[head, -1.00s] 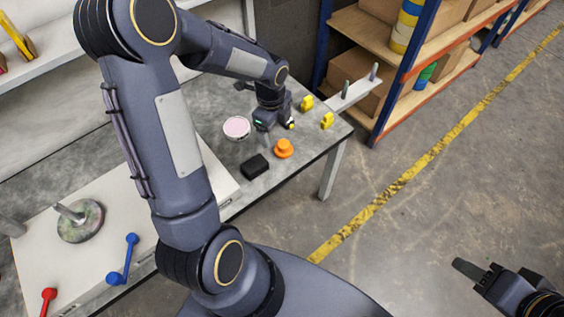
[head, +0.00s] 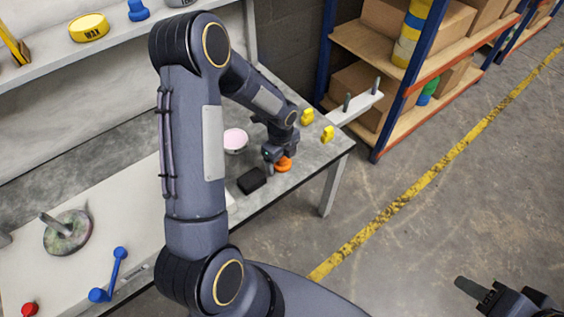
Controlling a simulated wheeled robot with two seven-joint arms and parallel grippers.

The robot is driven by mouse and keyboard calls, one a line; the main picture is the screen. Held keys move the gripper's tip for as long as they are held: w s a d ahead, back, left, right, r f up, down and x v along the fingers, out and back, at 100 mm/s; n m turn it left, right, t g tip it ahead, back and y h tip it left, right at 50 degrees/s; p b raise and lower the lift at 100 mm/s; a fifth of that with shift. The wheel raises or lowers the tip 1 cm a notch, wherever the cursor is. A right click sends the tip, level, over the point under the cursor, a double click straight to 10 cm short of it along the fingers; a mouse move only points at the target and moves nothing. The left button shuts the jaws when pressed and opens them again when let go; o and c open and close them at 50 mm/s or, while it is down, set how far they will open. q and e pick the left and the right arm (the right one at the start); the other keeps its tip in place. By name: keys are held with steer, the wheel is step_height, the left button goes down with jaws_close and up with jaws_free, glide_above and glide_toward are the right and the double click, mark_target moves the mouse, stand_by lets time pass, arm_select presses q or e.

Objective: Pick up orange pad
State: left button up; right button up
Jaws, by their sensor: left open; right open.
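The orange pad (head: 284,164) is a small round piece on the grey workbench (head: 306,172) near its right front corner. My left gripper (head: 277,166) is open, pointing down right at the pad. Its fingers cover part of the pad, so I cannot tell whether they touch it or straddle it. My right gripper (head: 474,290) shows at the lower right, open and empty, away from the bench over the floor.
A black block (head: 252,180) lies just left of the pad. A pink-topped round tin (head: 235,141) and two yellow pieces (head: 307,116) (head: 327,134) stand nearby. The bench's front edge is close. A shelf rack (head: 399,80) stands behind right. The floor is clear.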

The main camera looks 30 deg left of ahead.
arm_select(q)
steer(key=shift+c, duration=0.5)
steer(key=c, duration=1)
steer(key=shift+o, duration=0.2)
steer(key=shift+r, duration=0.1)
steer(key=shift+r, duration=0.5)
step_height(320, 180, up, 3)
steer(key=shift+f+p, duration=0.2)
steer(key=shift+p, duration=0.25)
steer(key=s+a+r+p, duration=0.2)
steer(key=s+r, duration=0.7)
steer(key=s, duration=0.4)
steer(key=shift+s+a+r, duration=0.15)
steer(key=shift+s+a, duration=0.1)
steer(key=shift+s, duration=0.15)
